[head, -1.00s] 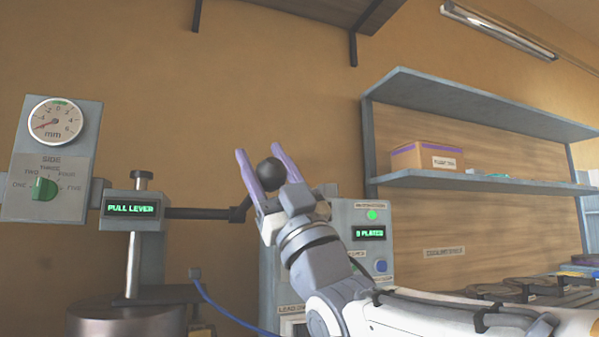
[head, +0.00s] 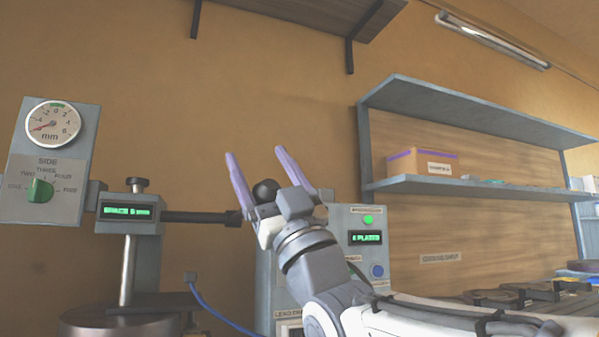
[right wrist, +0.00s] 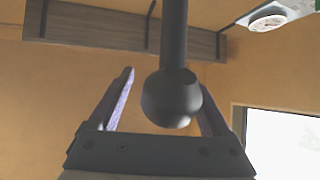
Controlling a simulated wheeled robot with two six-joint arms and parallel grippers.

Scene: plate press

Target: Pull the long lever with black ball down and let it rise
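The black ball (head: 265,190) of the long lever sits between the spread purple fingers of my right gripper (head: 256,153), low near their base. The lever's dark rod (head: 200,217) runs right from the press head (head: 130,226). Its outer end is partly hidden behind my gripper. In the right wrist view, the ball (right wrist: 172,98) hangs at the end of a thick dark shaft (right wrist: 173,35), in front of the right finger. A gap shows between the ball and the left finger (right wrist: 118,98). My right gripper is open. My left gripper is not in view.
A dial gauge (head: 52,124) and a green side knob (head: 40,190) are left of the press. A control box (head: 345,270) with green display stands behind my right arm. A shelf (head: 480,185) with a cardboard box (head: 423,162) is at right.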

